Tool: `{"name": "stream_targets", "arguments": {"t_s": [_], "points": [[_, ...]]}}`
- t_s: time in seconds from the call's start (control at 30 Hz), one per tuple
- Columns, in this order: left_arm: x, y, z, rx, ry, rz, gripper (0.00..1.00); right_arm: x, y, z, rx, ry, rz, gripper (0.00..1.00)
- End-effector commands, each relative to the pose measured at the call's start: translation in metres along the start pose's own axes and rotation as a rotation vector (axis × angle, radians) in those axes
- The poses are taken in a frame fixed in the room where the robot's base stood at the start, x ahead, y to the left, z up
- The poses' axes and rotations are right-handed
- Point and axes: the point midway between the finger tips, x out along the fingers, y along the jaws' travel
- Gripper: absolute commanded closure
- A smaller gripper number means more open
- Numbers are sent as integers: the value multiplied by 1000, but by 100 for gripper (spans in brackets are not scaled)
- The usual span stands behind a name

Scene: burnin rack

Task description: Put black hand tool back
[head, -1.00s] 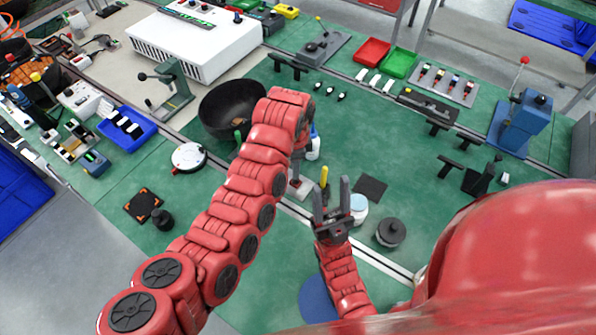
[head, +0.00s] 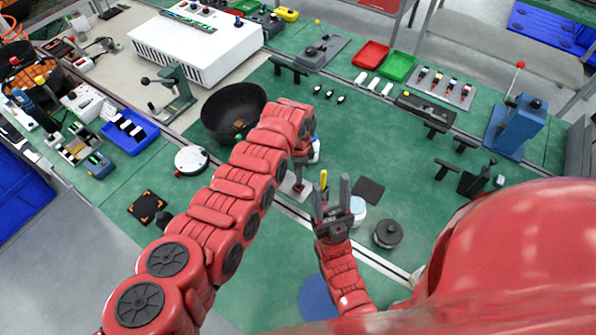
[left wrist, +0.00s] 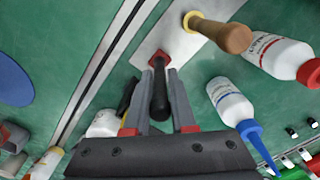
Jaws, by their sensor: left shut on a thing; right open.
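The black hand tool (left wrist: 160,102) has a dark handle and a red collar. In the left wrist view it lies between the fingers of my left gripper (left wrist: 159,73), which is shut on it. Its collar end is over a pale metal plate (left wrist: 178,42); I cannot tell whether it touches. In the head view my left gripper (head: 301,168) is mostly hidden behind its own wrist, above the plate (head: 293,188). My right gripper (head: 332,193) is open and empty, fingers pointing up the picture, just right of the plate.
A wooden-handled tool (left wrist: 222,35) stands by the plate, near white bottles with a red cap (left wrist: 275,55) and a blue cap (left wrist: 230,100). A black bowl (head: 225,118) sits left of my left wrist. A dark square pad (head: 369,190) and round knobbed weight (head: 387,234) lie right.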

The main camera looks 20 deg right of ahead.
Motion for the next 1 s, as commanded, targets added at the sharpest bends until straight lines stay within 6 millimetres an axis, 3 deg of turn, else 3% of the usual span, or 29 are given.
{"name": "stream_targets", "arguments": {"t_s": [0.17, 0.2, 0.33, 0.77, 1.0], "points": [[4, 0, 0, 0, 0, 0, 100, -5, 0, 1, 0, 0, 0, 50], [3, 0, 0, 0, 0, 0, 71, -3, 0, 1, 0, 0, 0, 50], [3, 0, 0, 0, 0, 0, 48, -3, 0, 0, 0, 0, 0, 50], [-4, -1, 0, 0, 1, -3, 47, -1, 0, 0, 0, 0, 0, 50], [-36, -3, 0, -2, 4, -7, 47, -9, 0, 2, 0, 0, 0, 50]]}}
